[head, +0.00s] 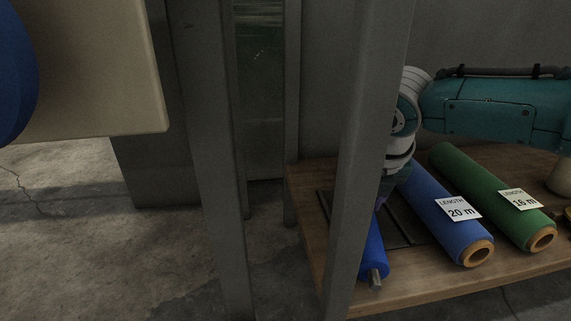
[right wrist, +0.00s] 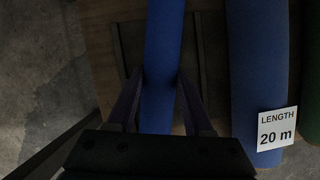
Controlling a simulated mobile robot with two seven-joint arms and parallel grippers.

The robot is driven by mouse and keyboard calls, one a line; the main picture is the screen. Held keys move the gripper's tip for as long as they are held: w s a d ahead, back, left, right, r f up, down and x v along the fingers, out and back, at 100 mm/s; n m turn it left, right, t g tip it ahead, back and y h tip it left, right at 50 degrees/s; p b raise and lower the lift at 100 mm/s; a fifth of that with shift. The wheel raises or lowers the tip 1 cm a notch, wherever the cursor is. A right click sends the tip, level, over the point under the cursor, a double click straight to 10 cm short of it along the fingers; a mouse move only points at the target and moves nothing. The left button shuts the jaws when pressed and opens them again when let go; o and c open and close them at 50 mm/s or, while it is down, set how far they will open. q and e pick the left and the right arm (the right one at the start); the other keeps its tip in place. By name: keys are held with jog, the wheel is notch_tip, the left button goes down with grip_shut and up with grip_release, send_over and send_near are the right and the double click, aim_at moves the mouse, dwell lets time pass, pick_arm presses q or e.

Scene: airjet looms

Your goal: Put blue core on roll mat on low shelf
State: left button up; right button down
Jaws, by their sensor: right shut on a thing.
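The blue core (head: 373,258) is a slim blue roll with a grey pin at its near end, over the front of the low wooden shelf (head: 431,275). My right gripper (head: 388,192) is shut on it; a grey post partly hides both. In the right wrist view the blue core (right wrist: 164,50) runs lengthwise between the fingers of my right gripper (right wrist: 160,82). The dark roll mat (head: 405,228) lies on the shelf under and right of the core. I cannot tell if the core touches it. My left gripper is not in view.
A blue roll labelled 20 m (head: 437,208) lies close to the right of the core, then a green roll labelled 16 m (head: 480,185). A grey upright post (head: 365,120) stands in front of the shelf. A beige panel (head: 95,75) is at the upper left.

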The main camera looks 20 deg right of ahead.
jog(key=shift+c, duration=1.4)
grip_release()
jog(key=p+v, duration=1.1)
jog(key=v, duration=0.1)
